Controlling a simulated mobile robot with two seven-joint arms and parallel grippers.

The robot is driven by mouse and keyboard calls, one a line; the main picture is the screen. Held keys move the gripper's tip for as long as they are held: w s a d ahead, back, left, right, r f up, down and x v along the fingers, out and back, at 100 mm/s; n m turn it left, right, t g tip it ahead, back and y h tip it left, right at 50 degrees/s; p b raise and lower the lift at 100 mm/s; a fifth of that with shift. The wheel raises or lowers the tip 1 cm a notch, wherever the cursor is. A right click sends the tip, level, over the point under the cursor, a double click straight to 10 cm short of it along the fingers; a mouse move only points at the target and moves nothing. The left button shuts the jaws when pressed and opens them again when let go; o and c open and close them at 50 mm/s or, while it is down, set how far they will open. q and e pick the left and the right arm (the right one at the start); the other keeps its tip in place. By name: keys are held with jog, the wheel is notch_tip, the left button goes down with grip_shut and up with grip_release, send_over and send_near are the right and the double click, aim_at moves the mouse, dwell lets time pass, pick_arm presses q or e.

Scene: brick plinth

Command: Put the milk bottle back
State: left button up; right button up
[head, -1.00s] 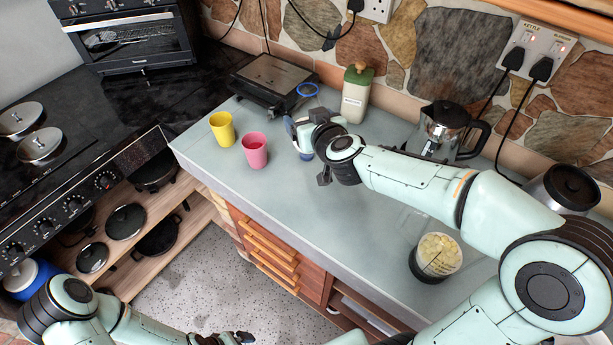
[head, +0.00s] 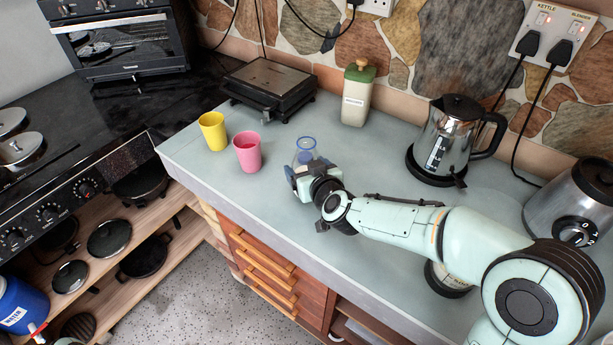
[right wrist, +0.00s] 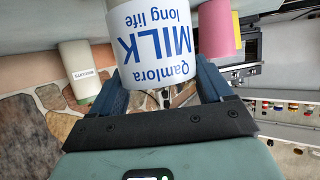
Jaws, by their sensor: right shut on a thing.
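The milk bottle (head: 306,148) has a blue rim and stands about upright over the counter (head: 215,185), to the right of the pink cup. In the right wrist view the bottle (right wrist: 155,40) shows white with blue "Qamlora long life MILK" lettering, upside down in that picture. My right gripper (head: 305,172) is shut on it, with one blue finger on each side in the right wrist view (right wrist: 160,85). The gripper hides the lower part of the bottle in the head view, so I cannot tell whether its base touches the counter. My left gripper is out of view.
A yellow cup (head: 212,132) and pink cup (head: 247,152) stand left. A black grill (head: 268,88), labelled jar (head: 357,95), kettle (head: 445,140) and blender base (head: 575,215) line the back. My right arm partly covers a tub (head: 447,282). The counter's front left is clear.

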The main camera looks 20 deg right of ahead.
jog(key=shift+f, duration=0.2)
jog(key=shift+f, duration=0.1)
jog(key=o, duration=1.5)
jog(key=shift+f, duration=0.15)
jog(key=shift+o, duration=0.2)
jog(key=shift+s+r, duration=0.3)
jog(key=shift+r, duration=0.05)
jog(key=p+v, duration=0.2)
jog(key=v, duration=0.9)
jog(key=shift+s, duration=0.2)
